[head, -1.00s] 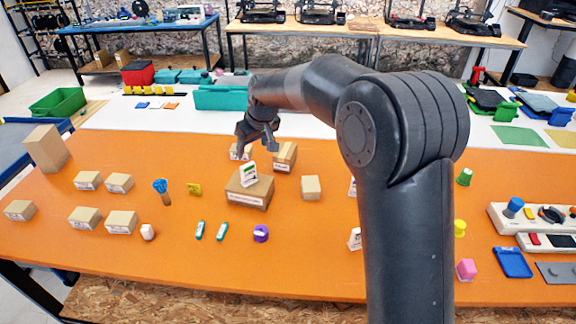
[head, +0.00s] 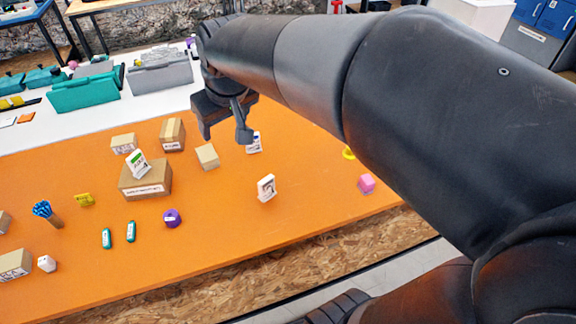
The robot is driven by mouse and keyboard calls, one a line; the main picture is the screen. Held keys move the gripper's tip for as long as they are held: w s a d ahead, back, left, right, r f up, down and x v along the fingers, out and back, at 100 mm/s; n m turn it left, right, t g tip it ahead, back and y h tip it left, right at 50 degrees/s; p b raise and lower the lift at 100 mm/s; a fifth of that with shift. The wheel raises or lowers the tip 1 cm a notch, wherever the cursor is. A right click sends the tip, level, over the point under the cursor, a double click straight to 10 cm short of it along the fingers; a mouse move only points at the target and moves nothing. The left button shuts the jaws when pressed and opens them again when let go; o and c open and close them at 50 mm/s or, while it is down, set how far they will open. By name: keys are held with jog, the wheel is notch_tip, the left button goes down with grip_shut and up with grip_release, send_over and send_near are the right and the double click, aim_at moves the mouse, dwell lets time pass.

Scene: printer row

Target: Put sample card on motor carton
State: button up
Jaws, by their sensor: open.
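A white card with a green patch (head: 137,163), which looks like the sample card, stands tilted on top of a wide brown carton (head: 146,183). The carton has a white label on its front, too small to read; I take it as the motor carton. My gripper (head: 225,133) is open and empty, pointing down above the table, to the right of the card and clear of it. Two other white picture cards stand on the table: one (head: 266,188) nearer the front edge, one (head: 254,143) just below and right of my gripper.
Small cartons (head: 172,135), (head: 207,156) and (head: 123,143) stand around the wide carton.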

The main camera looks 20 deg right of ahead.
jog(key=s+d+f+m, duration=0.2)
jog(key=s+d, duration=0.2)
jog(key=s, duration=0.3)
jog(key=s+d+f+m+h, duration=0.1)
jog(key=s+d, duration=0.3)
jog(key=s, duration=0.4)
jog(key=shift+s+d+f+m+t, duration=0.2)
jog(key=shift+s+f+m+t, duration=0.05)
jog(key=shift+f+m+t, duration=0.15)
